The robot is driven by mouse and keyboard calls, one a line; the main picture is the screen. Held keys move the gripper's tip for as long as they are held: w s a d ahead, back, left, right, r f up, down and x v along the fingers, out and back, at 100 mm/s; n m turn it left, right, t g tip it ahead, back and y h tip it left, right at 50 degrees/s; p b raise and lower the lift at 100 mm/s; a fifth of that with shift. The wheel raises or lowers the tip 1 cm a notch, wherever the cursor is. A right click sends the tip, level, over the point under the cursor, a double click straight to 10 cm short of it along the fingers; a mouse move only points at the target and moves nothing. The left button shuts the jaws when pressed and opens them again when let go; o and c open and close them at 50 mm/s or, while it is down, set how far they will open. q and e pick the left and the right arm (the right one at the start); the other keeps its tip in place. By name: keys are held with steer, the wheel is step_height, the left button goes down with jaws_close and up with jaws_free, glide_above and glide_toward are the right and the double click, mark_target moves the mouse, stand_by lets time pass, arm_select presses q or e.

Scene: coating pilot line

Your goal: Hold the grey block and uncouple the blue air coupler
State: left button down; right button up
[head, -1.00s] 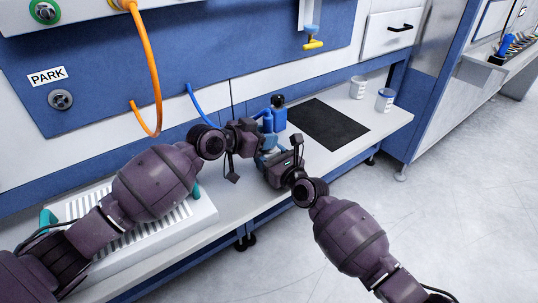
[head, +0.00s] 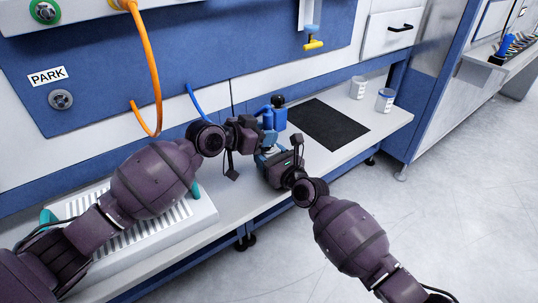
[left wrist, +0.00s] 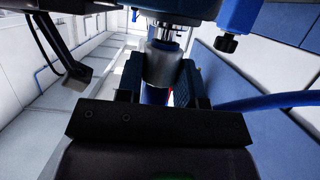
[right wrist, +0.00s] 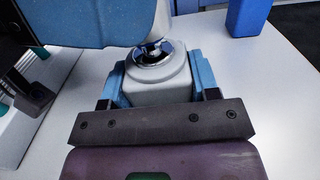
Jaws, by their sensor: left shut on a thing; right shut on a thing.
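The grey block (right wrist: 155,88) sits between the blue fingers of my right gripper (right wrist: 158,78), which is shut on it. A shiny metal fitting (right wrist: 152,50) stands on the block's top. My left gripper (left wrist: 158,88) is shut on the blue air coupler (left wrist: 155,96), which has a grey collar (left wrist: 163,62). Bare metal (left wrist: 172,36) shows beyond the collar; I cannot tell whether it is still joined to the block. In the head view my left gripper (head: 258,136) is just above my right gripper (head: 272,156), and both mostly hide the block and coupler.
A blue hose (left wrist: 265,101) runs off to the right in the left wrist view. A slotted white tray (head: 205,212) is at the left.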

mark_target(265, 120)
arm_select(q)
steer(key=shift+r, duration=0.6)
steer(key=shift+r, duration=1.5)
arm_select(e)
steer(key=o, duration=1.1)
steer(key=v, duration=1.2)
